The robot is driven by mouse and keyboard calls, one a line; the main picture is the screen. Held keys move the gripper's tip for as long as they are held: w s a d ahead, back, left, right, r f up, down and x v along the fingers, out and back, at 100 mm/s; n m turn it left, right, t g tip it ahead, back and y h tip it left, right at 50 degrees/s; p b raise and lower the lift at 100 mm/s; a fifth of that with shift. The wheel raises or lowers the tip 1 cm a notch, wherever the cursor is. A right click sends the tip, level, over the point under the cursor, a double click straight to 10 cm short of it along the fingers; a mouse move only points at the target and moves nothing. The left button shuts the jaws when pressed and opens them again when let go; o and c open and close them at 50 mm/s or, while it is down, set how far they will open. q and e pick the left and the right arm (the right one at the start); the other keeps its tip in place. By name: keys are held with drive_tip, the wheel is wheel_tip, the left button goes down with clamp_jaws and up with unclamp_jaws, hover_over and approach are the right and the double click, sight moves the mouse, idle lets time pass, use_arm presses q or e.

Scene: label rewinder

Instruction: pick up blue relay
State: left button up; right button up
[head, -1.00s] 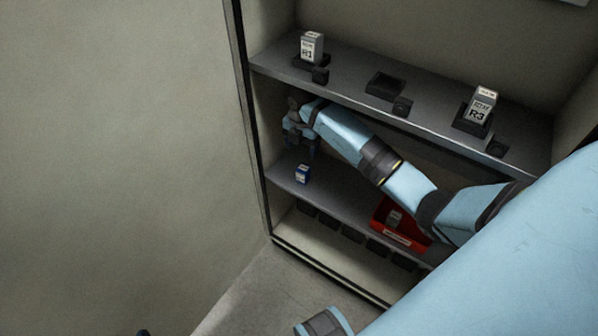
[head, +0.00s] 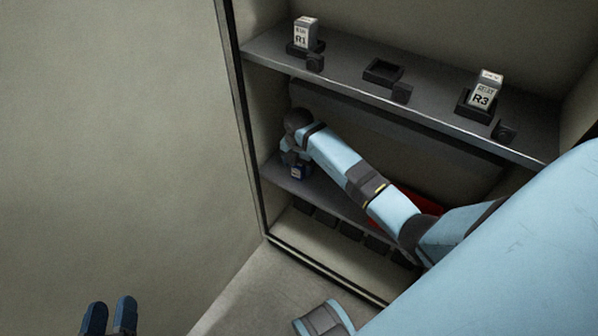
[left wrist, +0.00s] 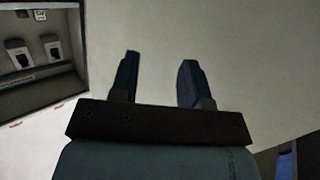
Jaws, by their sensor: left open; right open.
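The blue relay (head: 298,173) stands on the lower shelf (head: 338,199) near its left end in the head view, partly hidden by my right gripper. My right gripper (head: 296,166) is open and lowered at the relay, its fingers around or just beside it; I cannot tell which. My left gripper (head: 109,318) is open and empty at the bottom left of the head view, far from the relay. Its two fingers also show in the left wrist view (left wrist: 158,82), apart with nothing between them.
The upper shelf (head: 345,88) holds relay R1 (head: 305,34) and relay R3 (head: 486,89) in sockets, with an empty socket (head: 383,71) between them. A red tray (head: 426,204) on the lower shelf is mostly behind my right arm. The cabinet's left wall (head: 240,120) is close to my right gripper.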

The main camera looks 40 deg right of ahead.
drive_tip(key=shift+f, duration=0.55)
drive_tip(key=c, duration=1)
use_arm(q)
drive_tip(key=shift+d+r, duration=0.2)
drive_tip(key=shift+r, duration=0.2)
use_arm(e)
drive_tip(key=shift+c, duration=0.2)
drive_tip(key=shift+r, duration=0.3)
wheel_tip(320, 180, up, 9)
drive_tip(key=p, duration=0.3)
drive_tip(key=shift+f, duration=0.15)
use_arm(q)
wheel_tip(320, 180, down, 6)
drive_tip(key=s+a+g+y, duration=0.1)
drive_tip(key=a+g+y, duration=0.1)
drive_tip(key=shift+s+a+r+g, duration=0.15)
drive_tip(key=shift+s+a+g, duration=0.05)
drive_tip(key=shift+a+g, duration=0.15)
use_arm(e)
drive_tip(key=shift+r, duration=0.4)
